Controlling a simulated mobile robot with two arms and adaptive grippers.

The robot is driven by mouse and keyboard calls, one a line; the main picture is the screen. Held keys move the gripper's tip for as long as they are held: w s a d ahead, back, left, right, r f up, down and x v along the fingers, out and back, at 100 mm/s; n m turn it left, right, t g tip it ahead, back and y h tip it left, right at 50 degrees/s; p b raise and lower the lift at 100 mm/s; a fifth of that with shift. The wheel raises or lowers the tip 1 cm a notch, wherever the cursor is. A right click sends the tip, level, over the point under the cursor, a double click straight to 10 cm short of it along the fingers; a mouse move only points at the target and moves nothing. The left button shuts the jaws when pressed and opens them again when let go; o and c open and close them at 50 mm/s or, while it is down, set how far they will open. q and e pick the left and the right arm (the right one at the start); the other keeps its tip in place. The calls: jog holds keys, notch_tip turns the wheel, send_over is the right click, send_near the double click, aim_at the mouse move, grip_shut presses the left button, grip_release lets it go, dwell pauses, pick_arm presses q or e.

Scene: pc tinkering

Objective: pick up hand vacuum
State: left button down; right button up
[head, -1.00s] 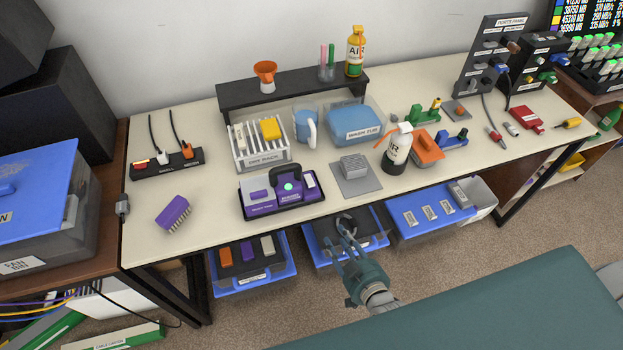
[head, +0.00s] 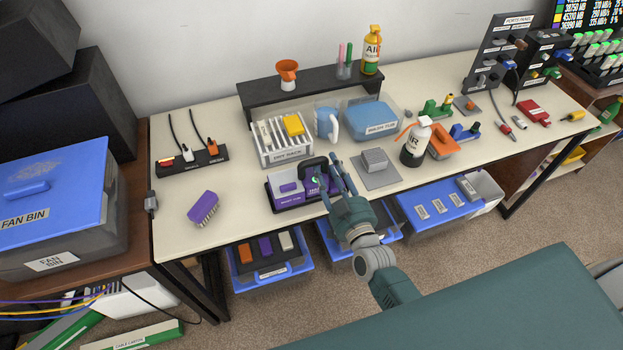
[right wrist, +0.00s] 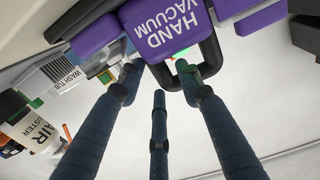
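The hand vacuum (head: 309,186) is purple with a black loop handle (head: 313,163). It sits in a dark tray at the table's front edge, and my gripper partly covers it in the head view. In the right wrist view its purple body (right wrist: 168,25) reads "HAND VACUUM", with the handle below the label. My right gripper (head: 334,170) is at the vacuum's right side. Its three dark fingers are spread, two of them with tips close to the handle in the right wrist view (right wrist: 158,78). I cannot tell whether they touch it. My left gripper is not in view.
A purple brush (head: 203,207) lies to the left. A drying rack (head: 270,150), blue wash tub (head: 372,120) and blue jug (head: 327,124) stand behind.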

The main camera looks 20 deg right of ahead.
jog(key=shift+w+f, duration=0.1)
jog(key=shift+w, duration=1.1)
jog(key=shift+s, duration=0.1)
